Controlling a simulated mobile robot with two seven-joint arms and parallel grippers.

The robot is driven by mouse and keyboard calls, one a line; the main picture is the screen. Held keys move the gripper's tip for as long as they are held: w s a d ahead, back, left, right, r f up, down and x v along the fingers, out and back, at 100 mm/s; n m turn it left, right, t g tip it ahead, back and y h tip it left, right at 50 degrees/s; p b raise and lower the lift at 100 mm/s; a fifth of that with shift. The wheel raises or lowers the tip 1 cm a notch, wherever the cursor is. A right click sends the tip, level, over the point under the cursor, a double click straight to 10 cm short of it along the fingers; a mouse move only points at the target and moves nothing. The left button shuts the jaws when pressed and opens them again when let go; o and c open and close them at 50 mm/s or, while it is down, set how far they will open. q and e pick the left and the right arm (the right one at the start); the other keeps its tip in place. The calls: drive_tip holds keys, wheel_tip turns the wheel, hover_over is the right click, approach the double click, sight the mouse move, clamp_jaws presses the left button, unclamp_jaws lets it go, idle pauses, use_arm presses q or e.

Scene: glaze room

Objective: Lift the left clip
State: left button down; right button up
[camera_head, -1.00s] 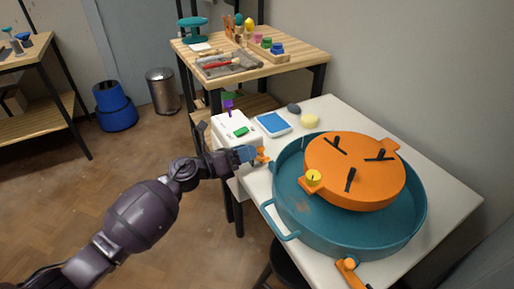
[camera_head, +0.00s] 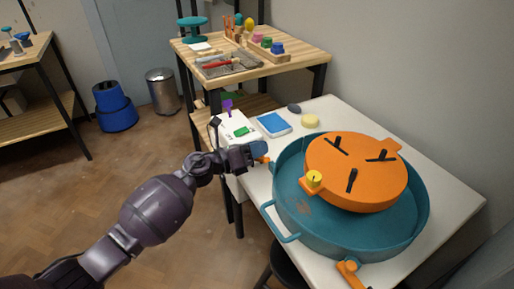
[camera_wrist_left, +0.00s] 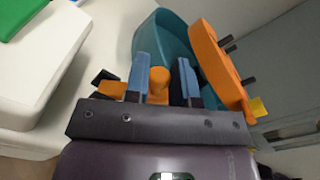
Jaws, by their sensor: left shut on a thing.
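The left clip is orange and sits at the left rim of a teal basin (camera_head: 283,218). In the head view only a small part of the left clip (camera_head: 264,160) shows beside my fingers. My left gripper (camera_head: 259,150) is shut on it. In the left wrist view the orange clip (camera_wrist_left: 158,84) stands between the two blue-grey fingers, and part of it shows left of them. I cannot tell whether it still touches the basin. Another orange clip (camera_head: 350,272) is at the basin's near rim. My right gripper is not in view.
A white box, a blue-topped tray (camera_head: 273,124) and a yellow sponge (camera_head: 310,121) are behind on the white table (camera_head: 455,200). A wooden bench (camera_head: 310,57) stands farther back.

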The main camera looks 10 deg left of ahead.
use_arm(q)
drive_tip(key=shift+w+a+r+n+p, duration=0.25)
drive_tip(key=shift+w+r+n+p, duration=0.15)
drive_tip(key=shift+n, duration=0.2)
drive_tip(key=shift+w+a+n, duration=0.1)
drive_tip(key=shift+n, duration=0.2)
drive_tip(key=shift+w+a+n, duration=0.1)
drive_tip(key=shift+n, duration=0.2)
drive_tip(key=shift+f, duration=0.15)
drive_tip(key=c, duration=1)
unclamp_jaws()
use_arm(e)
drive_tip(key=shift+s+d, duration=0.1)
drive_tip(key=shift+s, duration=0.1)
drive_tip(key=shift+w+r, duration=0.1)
